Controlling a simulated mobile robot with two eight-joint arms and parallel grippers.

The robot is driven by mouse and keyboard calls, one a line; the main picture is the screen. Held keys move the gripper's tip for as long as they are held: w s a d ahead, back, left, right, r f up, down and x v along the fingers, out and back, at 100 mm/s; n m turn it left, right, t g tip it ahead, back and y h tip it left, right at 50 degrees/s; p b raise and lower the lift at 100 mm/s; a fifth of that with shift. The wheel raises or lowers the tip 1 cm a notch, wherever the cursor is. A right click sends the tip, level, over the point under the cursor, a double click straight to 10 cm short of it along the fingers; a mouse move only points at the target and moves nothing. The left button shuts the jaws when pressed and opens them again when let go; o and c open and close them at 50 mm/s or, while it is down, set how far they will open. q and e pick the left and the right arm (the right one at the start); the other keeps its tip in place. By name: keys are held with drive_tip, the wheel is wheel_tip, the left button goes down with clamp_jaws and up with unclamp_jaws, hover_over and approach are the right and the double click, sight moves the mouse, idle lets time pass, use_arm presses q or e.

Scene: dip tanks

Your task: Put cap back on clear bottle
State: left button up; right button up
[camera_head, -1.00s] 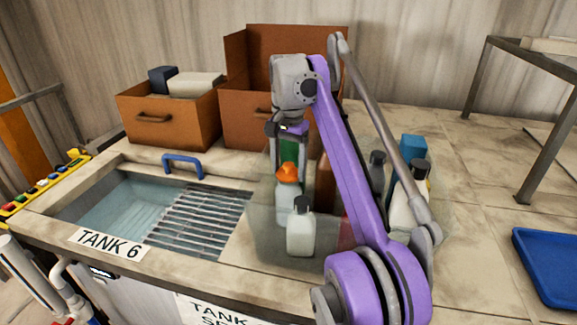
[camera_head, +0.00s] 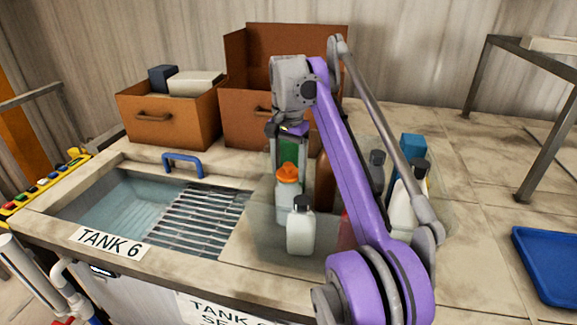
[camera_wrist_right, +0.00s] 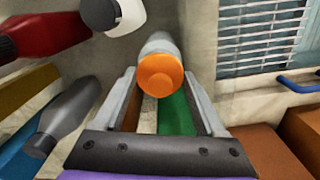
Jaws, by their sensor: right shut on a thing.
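The clear bottle (camera_head: 286,205) stands upright on the counter right of the tank grating. Its orange cap (camera_head: 287,172) sits level at the bottle's mouth; I cannot tell whether it is fully seated. My right gripper (camera_head: 288,180) points down and is shut on the orange cap. In the right wrist view the cap (camera_wrist_right: 160,75) lies between the fingertips of my right gripper (camera_wrist_right: 161,80), with the clear bottle (camera_wrist_right: 160,43) partly hidden behind it. My left gripper is not in view.
A green bottle (camera_wrist_right: 176,115) is behind the clear one. A red bottle (camera_wrist_right: 48,35), a grey bottle (camera_wrist_right: 65,115) and others crowd the right side. Tank 6 (camera_head: 120,215) lies left; brown boxes (camera_head: 165,120) stand behind.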

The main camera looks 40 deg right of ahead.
idle(0.4)
drive_tip(key=o, duration=1.4)
